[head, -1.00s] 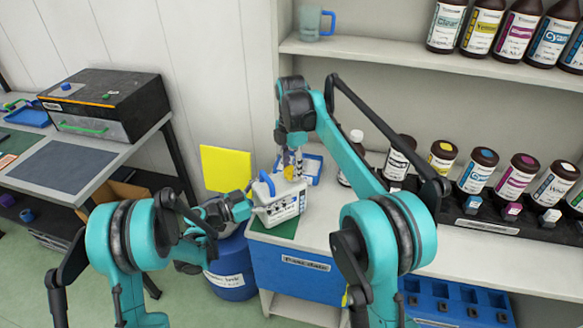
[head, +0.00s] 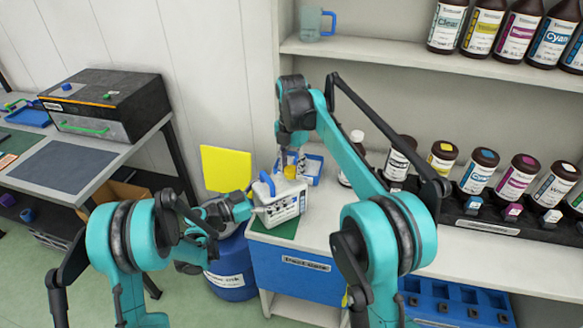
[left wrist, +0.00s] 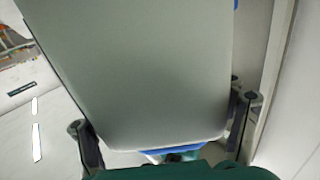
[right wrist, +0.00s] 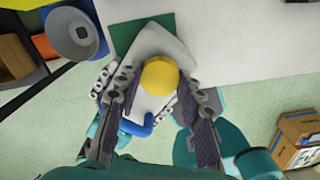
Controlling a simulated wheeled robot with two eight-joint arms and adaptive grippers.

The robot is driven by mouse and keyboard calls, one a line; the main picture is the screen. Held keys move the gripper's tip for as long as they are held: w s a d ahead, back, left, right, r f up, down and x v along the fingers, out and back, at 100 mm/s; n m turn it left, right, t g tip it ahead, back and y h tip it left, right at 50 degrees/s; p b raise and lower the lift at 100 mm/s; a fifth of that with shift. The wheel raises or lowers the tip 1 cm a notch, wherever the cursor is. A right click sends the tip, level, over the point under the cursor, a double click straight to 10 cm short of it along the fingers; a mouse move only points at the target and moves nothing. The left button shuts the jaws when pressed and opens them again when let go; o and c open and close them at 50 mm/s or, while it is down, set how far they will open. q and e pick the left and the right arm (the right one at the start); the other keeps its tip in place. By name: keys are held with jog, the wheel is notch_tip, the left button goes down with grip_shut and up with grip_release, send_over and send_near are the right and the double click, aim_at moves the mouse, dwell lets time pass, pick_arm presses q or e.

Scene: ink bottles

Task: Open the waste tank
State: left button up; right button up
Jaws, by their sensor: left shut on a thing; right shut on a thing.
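The white waste tank (head: 287,205), with a blue handle (head: 267,185), stands on a green mat (head: 275,228) at the counter's left end. My left gripper (head: 254,212) is shut on the tank's body from the left. In the left wrist view the tank's grey-white face (left wrist: 140,75) fills the space between the fingers. My right gripper (head: 290,163) points down above the tank, shut on the yellow cap (right wrist: 160,76). In the right wrist view the cap lies between the fingers. The neck beneath it is hidden; I cannot tell whether the cap still touches it.
A blue barrel (head: 231,277) with a grey funnel (right wrist: 75,33) stands left of the counter. A yellow panel (head: 226,168) is behind it. Several brown bottles (head: 475,172) stand in a rack to the right.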

aim_at(258, 198)
jog(key=shift+r, duration=0.95)
jog(key=shift+r, duration=2.05)
pick_arm(q)
jog(key=o, duration=2.3)
jog(key=v, duration=1.2)
